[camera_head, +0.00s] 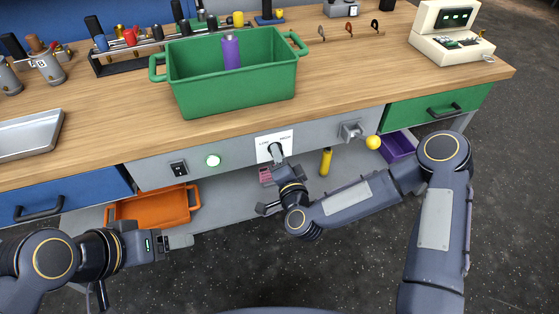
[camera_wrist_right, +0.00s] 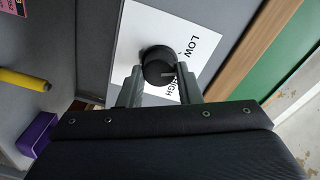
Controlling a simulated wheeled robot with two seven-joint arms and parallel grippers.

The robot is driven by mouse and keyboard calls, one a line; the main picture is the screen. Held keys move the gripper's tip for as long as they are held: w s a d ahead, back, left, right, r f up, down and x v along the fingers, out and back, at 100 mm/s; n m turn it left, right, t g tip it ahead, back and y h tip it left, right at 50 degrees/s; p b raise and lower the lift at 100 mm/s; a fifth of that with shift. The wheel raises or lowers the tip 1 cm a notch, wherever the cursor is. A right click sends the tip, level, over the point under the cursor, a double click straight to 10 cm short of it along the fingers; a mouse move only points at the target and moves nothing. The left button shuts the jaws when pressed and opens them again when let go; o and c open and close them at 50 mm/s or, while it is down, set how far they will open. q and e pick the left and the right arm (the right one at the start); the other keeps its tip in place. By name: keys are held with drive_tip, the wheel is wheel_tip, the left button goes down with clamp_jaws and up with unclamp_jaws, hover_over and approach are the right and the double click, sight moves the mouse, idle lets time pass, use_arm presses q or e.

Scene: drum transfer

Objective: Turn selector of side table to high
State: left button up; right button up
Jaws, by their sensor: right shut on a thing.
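The selector is a black round knob (camera_wrist_right: 155,62) on a white plate (camera_wrist_right: 128,45) marked LOW and HIGH. The plate (camera_head: 262,139) is on the grey front panel of the side table (camera_head: 220,153). In the right wrist view a light pointer mark on the knob faces the side between the two words, nearer HIGH. My right gripper (camera_head: 280,160) is shut on the knob, with one finger on each side in the wrist view (camera_wrist_right: 160,82). My left gripper (camera_head: 180,241) is at lower left, away from the panel; its finger gap is unclear.
A green bin (camera_head: 235,95) with a purple cylinder (camera_head: 231,52) stands on the table. An orange tray (camera_head: 155,207) and yellow cylinder (camera_head: 325,162) are below.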

drive_tip(key=shift+f+m+g+y+b, duration=0.15)
drive_tip(key=shift+m+b, duration=1.45)
drive_tip(key=shift+m, duration=1.7)
drive_tip(key=shift+f+m+g+y+b, duration=0.2)
drive_tip(key=shift+m+b, duration=1.4)
drive_tip(key=shift+m, duration=1.7)
drive_tip(key=shift+r, duration=0.15)
drive_tip(key=o, duration=1)
